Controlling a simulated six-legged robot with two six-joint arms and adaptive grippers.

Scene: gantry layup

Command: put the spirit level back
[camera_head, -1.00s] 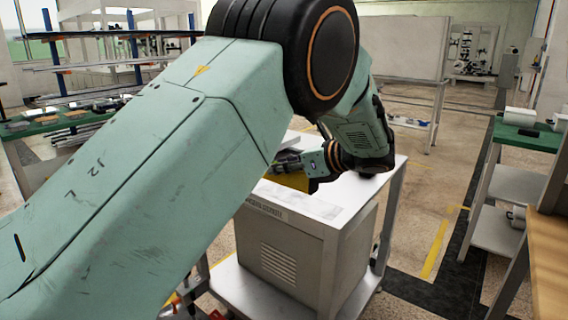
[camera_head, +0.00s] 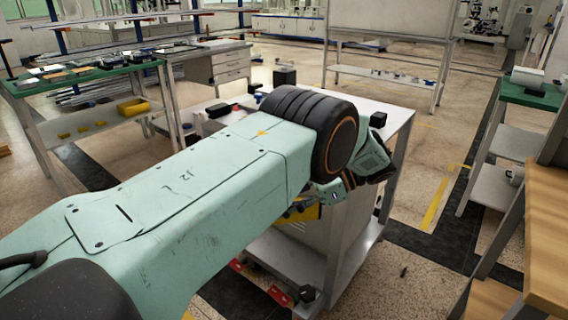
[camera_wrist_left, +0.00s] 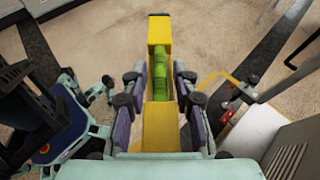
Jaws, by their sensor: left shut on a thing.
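The spirit level is a yellow bar with a green vial, held upright in the picture in the left wrist view (camera_wrist_left: 159,130). My left gripper (camera_wrist_left: 157,98) is shut on its middle, one finger on each side. In the head view a small yellow part of the level (camera_head: 308,213) shows beneath my left wrist, beside the front of the white-topped cart (camera_head: 395,112). My forearm and wrist hide most of the gripper and level there. Floor lies beneath the level in the wrist view. My right gripper is in neither view.
The cart carries a black block (camera_head: 377,120) and other small items. A green-topped bench (camera_head: 30,88) with several flat pieces stands at left. A green-topped shelf (camera_head: 515,92) and wooden bench (camera_head: 545,215) stand at right. Open floor lies between cart and shelf.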

